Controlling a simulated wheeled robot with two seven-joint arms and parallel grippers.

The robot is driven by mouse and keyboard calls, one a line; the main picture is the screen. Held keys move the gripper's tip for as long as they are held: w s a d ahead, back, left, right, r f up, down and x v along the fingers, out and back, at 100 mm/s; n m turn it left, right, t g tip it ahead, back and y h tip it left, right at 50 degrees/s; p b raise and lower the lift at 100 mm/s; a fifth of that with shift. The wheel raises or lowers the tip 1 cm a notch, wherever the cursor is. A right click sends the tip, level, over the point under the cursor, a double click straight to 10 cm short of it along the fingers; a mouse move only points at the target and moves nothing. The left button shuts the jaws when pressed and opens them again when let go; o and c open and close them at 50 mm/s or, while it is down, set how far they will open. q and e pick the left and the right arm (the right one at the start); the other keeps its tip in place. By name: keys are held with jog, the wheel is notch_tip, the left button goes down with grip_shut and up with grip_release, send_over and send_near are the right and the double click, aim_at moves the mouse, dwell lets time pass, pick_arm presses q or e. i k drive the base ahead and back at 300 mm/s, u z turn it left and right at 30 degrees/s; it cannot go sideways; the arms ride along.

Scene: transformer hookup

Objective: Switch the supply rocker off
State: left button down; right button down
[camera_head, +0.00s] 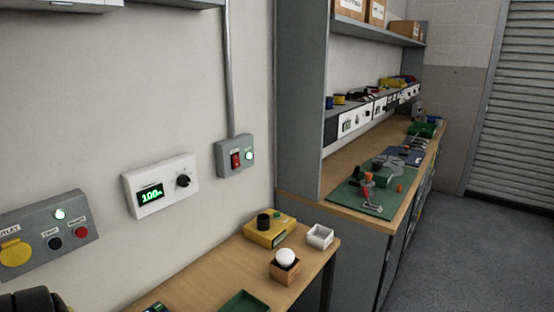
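A red rocker (235,160) sits on a small grey box (233,170) fixed to the wall, below a vertical conduit. No gripper fingers show in the head view. Nothing touches the rocker or covers it.
A white wall unit (160,186) has a green display and a black knob. A grey outlet box (46,235) has a yellow cover, a lit green lamp and buttons. Below, a wooden bench (215,277) holds a yellow box (270,231), a white tray (320,237) and a bulb (286,257).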

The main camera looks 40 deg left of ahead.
aim_at(237, 161)
jog(key=i, duration=1.8)
jog(key=u, duration=3.65)
